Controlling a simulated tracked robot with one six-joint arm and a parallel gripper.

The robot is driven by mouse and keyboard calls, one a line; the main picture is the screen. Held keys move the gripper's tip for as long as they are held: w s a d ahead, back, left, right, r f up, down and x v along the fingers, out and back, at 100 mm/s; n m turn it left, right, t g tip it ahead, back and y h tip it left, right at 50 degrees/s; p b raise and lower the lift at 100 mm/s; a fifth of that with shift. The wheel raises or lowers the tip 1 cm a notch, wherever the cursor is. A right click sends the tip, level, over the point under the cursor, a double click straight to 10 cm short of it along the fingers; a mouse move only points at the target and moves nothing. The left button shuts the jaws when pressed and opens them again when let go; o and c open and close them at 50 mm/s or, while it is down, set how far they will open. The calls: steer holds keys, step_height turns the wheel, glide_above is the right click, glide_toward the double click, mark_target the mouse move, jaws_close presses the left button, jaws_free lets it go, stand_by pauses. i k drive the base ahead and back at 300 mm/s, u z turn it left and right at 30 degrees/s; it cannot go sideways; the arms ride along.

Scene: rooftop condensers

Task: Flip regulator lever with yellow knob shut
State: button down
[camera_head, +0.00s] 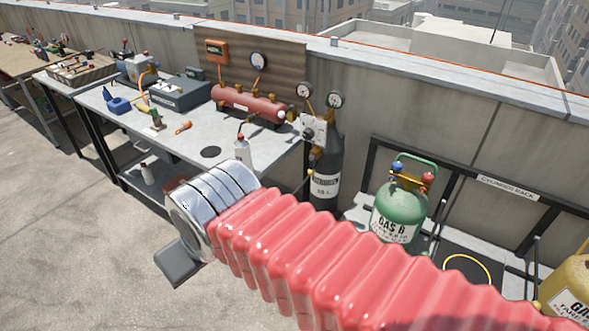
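The regulator (313,128) is a pale plate with brass fittings and two round gauges, mounted at the right end of the bench by a dark gas cylinder (326,184). Small yellow-brass parts show on and below it. I cannot tell which is the lever's yellow knob, or how the lever stands. My arm, a red ribbed sleeve with a silver cuff, crosses the foreground. Only a dark flat part of my gripper (180,263) shows past the cuff, low and left of the regulator and apart from it. Its fingers are mostly hidden.
A green gas bottle (398,212) stands in a rack on the right. A yellow cylinder (568,290) is at the right edge. Open concrete floor lies left.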

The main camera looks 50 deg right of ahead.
mark_target(311, 172)
steer(key=i, duration=0.9)
steer(key=z, duration=0.05)
